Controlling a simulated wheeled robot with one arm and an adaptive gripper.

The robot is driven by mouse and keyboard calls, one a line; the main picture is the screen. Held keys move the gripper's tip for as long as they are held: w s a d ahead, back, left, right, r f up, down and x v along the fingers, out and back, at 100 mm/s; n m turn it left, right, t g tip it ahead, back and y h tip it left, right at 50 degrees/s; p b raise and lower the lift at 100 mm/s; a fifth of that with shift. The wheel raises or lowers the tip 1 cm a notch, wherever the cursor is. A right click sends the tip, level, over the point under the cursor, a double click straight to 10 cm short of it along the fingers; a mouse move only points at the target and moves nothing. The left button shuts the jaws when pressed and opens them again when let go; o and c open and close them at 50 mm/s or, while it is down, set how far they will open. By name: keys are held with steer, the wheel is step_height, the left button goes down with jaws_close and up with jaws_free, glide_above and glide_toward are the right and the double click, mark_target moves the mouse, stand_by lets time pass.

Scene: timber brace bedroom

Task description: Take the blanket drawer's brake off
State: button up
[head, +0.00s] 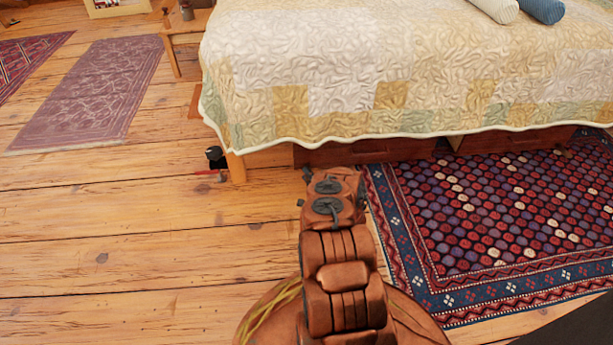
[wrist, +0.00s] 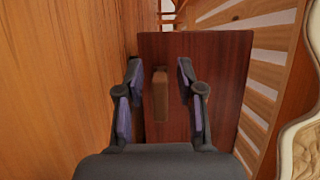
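In the wrist view, my gripper (wrist: 159,68) is open, its two dark fingers apart. A small upright brown wooden piece (wrist: 160,96) lies between them in the picture, with a gap on each side. It may be the brake or a handle; I cannot tell which. Behind it is a flat reddish-brown panel (wrist: 220,75), apparently part of a drawer. In the head view, a reddish-brown drawer front (head: 385,150) shows under the bed's near edge. My arm reaches towards it and hides my gripper and part of the front.
The quilted bed (head: 350,70) overhangs the drawers. A second drawer front (head: 515,138) is to the right. A patterned rug (head: 490,215) lies before them. A small dark object (head: 215,154) is by the bed leg (head: 236,167). Bed slats (wrist: 262,105) line the wrist view's right side.

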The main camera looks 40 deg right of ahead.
steer(key=shift+w+d, duration=0.2)
steer(key=shift+w, duration=0.25)
jaws_close()
stand_by(0.5)
